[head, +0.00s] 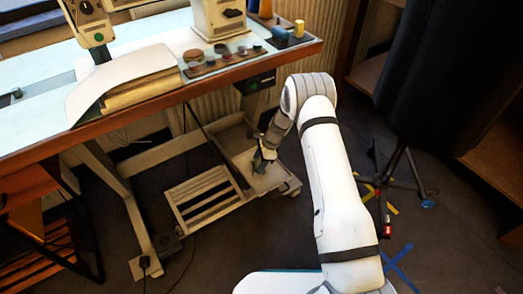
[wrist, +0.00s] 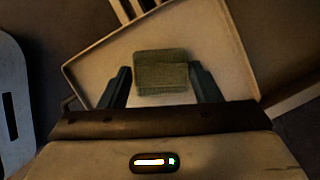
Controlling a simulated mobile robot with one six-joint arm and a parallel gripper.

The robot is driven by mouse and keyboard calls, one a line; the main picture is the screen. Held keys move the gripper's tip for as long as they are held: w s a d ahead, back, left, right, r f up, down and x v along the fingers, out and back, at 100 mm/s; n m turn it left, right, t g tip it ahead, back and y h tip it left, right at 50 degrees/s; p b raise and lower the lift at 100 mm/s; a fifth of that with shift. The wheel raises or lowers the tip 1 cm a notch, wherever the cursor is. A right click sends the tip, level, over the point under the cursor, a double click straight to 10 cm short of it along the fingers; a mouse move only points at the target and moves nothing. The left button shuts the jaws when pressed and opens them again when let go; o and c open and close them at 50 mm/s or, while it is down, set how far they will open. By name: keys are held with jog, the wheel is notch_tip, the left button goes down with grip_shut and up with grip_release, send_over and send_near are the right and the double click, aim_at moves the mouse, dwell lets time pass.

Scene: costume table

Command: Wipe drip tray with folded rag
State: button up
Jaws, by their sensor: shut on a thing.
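The folded rag (wrist: 161,72) is a small greenish-brown block between the two fingers of my gripper (wrist: 162,86) in the wrist view. My gripper is shut on it. The drip tray (wrist: 95,75) is a shallow beige tray with a raised rim, behind and below the rag. In the head view my gripper (head: 262,160) reaches down to the drip tray (head: 272,180), low under the table's right end. I cannot tell whether the rag touches the tray floor.
The sewing table (head: 180,92) overhangs the tray, with a machine and spools on top. A slatted footrest (head: 203,196) lies left of the tray. A dark dress form (head: 440,65) on a stand (head: 405,180) is at right.

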jog(key=shift+s+d+r+p, duration=0.1)
jog(key=shift+r+p, duration=1.15)
jog(key=shift+r, duration=0.75)
jog(key=shift+s+d+r+p, duration=0.1)
jog(key=shift+r+p, duration=1.1)
jog(key=shift+r, duration=0.8)
jog(key=shift+a, duration=0.1)
